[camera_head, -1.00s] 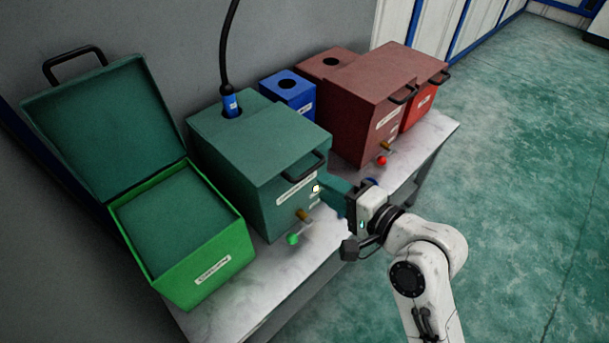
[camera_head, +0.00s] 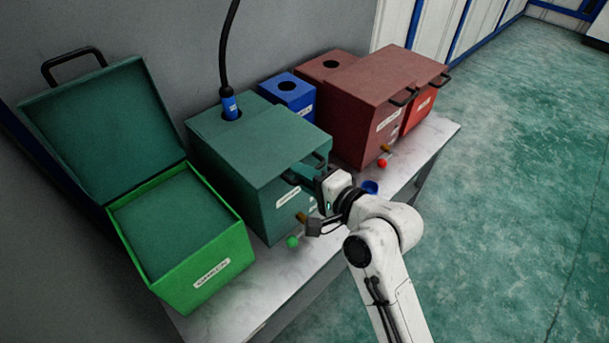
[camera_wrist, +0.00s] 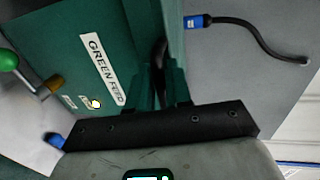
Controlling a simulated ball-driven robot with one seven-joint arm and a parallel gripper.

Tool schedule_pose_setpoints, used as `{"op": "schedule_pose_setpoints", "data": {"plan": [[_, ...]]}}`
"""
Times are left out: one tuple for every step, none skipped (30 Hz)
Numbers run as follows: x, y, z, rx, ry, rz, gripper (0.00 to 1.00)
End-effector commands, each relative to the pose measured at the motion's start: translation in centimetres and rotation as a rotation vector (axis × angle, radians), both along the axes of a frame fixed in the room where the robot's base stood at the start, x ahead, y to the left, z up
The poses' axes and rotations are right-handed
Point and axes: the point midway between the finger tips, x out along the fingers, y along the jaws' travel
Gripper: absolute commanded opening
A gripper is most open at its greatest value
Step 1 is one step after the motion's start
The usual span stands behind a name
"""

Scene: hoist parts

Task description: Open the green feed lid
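The green feed box (camera_head: 267,208) stands in the middle of the bench with its dark green lid (camera_head: 262,150) down. A black handle (camera_head: 292,172) sits on the lid's front edge and is partly covered by my arm. My gripper (camera_head: 308,178) is at this handle, in front of the box. In the wrist view, the two dark green fingers (camera_wrist: 168,88) are close together at the black handle (camera_wrist: 158,58). I cannot tell whether they grip it. The GREEN FEED label (camera_wrist: 102,70) shows to their left.
An open bright green box (camera_head: 207,269) with its lid raised stands on the left. Red boxes (camera_head: 362,125) and a blue box (camera_head: 289,93) stand at the right and back. A black hose (camera_head: 222,55) enters the top behind the green lid. A green-knobbed valve (camera_head: 293,241) sticks out below.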

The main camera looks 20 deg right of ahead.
Motion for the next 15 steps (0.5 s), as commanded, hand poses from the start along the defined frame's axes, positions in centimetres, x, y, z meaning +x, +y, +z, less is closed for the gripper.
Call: {"op": "schedule_pose_setpoints", "data": {"plan": [[-0.01,-0.01,-0.01,0.000,0.000,0.000,0.14],[-0.01,-0.01,-0.01,0.000,0.000,0.000,0.11],[-0.01,-0.01,-0.02,0.000,0.000,0.000,0.07],[-0.02,-0.01,-0.02,0.000,0.000,0.000,0.04],[-0.02,-0.01,-0.03,0.000,0.001,0.000,0.01],[-0.02,-0.01,-0.03,0.000,0.001,0.000,0.00],[-0.03,-0.01,-0.03,0.000,0.001,0.000,0.00],[-0.03,-0.01,-0.03,0.000,0.001,0.000,0.00],[-0.03,-0.01,-0.04,0.000,0.001,0.000,0.00],[-0.02,-0.02,-0.04,0.000,0.001,0.000,0.00],[-0.03,-0.01,-0.04,0.000,0.001,0.000,0.00],[-0.03,-0.01,-0.05,0.000,0.001,0.000,0.00],[-0.03,-0.01,-0.05,0.000,0.001,0.000,0.00],[-0.04,-0.02,-0.06,0.000,0.001,0.000,0.00],[-0.04,-0.03,-0.06,0.000,0.001,0.000,0.00]]}}
